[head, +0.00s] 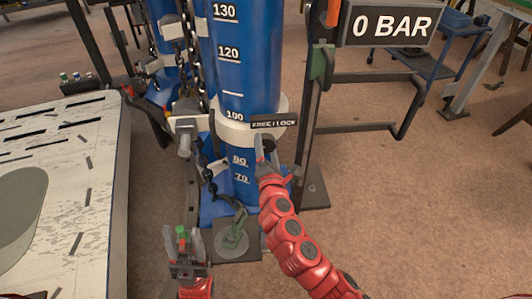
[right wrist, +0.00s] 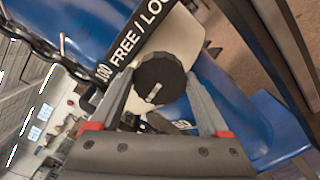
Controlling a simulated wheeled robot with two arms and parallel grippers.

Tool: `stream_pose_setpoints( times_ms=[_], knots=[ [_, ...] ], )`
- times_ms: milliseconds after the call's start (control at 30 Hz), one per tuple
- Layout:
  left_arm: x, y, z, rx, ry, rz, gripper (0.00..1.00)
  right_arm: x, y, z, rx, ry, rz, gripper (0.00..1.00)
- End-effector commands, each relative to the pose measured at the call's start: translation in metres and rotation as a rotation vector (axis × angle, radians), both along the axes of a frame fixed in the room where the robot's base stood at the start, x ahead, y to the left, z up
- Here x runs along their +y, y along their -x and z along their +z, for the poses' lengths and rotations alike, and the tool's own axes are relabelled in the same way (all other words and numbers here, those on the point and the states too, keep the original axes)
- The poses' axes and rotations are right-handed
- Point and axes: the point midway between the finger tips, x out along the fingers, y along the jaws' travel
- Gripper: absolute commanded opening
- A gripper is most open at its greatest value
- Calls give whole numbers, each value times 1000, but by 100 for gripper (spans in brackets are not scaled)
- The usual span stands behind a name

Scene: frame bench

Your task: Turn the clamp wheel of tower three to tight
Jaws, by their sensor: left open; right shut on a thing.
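The blue tower (head: 247,75) carries a printed scale and a white collar (head: 232,128) near its 100 mark. A FREE/LOCK label (head: 274,124) sits on the collar; it also shows in the right wrist view (right wrist: 133,42). The black round clamp wheel (right wrist: 159,82) with a pale mark on its face sits beside the label. My right gripper (head: 267,160) is at the collar, its fingers (right wrist: 160,98) shut on the wheel's sides. My left gripper (head: 187,243) is open, low in front of the tower base. No tower number is readable.
A pale slotted table (head: 60,150) stands at the left. Chains (head: 190,60) hang beside the tower. A "0 BAR" sign (head: 392,23) and a dark frame (head: 400,128) stand at the right. A green part (head: 235,232) sits on the base plate. Carpet at right is open.

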Motion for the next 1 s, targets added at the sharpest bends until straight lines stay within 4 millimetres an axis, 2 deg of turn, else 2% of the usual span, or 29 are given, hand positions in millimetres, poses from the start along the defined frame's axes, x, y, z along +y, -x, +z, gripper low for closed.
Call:
stream_pose_setpoints(
  times_ms=[33,1000],
  knots=[
    [0,0,-10,0,0,0,52,0,0,-4,2,-46,1,23],
    [0,0,-106,0,0,0,52,-1,0,-8,99,-963,1,23]
  ],
)
